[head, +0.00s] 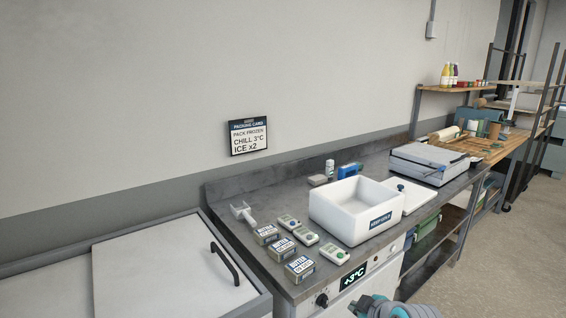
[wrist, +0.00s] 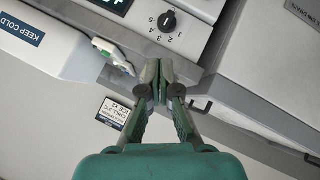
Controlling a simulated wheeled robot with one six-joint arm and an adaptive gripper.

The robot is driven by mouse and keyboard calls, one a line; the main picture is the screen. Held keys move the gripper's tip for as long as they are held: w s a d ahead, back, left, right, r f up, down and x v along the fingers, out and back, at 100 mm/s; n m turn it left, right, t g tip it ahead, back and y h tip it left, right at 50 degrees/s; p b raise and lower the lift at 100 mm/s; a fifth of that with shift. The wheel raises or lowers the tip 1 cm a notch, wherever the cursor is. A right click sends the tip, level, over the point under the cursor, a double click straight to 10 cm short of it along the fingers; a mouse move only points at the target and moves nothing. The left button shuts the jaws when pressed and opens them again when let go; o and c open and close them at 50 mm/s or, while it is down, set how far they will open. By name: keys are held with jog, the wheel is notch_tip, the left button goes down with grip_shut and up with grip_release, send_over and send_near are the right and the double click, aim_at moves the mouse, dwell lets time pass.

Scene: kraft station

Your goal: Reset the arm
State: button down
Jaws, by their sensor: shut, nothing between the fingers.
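My gripper (wrist: 161,82) shows in the wrist view with its two dark fingertips together and nothing between them. It appears over the front of the counter, near a black control knob (wrist: 167,21). In the head view only a grey and teal part of my arm shows at the bottom edge; the fingertips are not visible there.
A white bin (head: 352,210) labelled KEEP COLD stands on the grey counter (head: 240,188). Several labelled boxes and white-green devices lie left of it. A packing card (head: 248,136) hangs on the wall. A lidded chest (head: 150,270) is at left. Open floor lies at right.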

jog(key=s+f+m+t+h, duration=0.1)
jog(key=s+f+m, duration=0.2)
jog(key=s+f, duration=0.7)
jog(key=s+f+m+t+h, duration=0.1)
jog(key=s+f+m+t, duration=0.15)
jog(key=s+f, duration=0.75)
jog(key=s+r+m, duration=0.1)
jog(key=s+r, duration=0.3)
jog(key=s, duration=0.6)
jog(key=s+r+m+t, duration=0.1)
jog(key=s+r, duration=0.4)
jog(key=s, duration=0.5)
jog(key=s+r+m+t, duration=0.1)
jog(key=s+r+m, duration=0.2)
jog(key=s, duration=0.7)
jog(key=shift+d+r+h, duration=0.15)
jog(key=shift+r+h, duration=0.15)
jog(key=shift+r, duration=0.5)
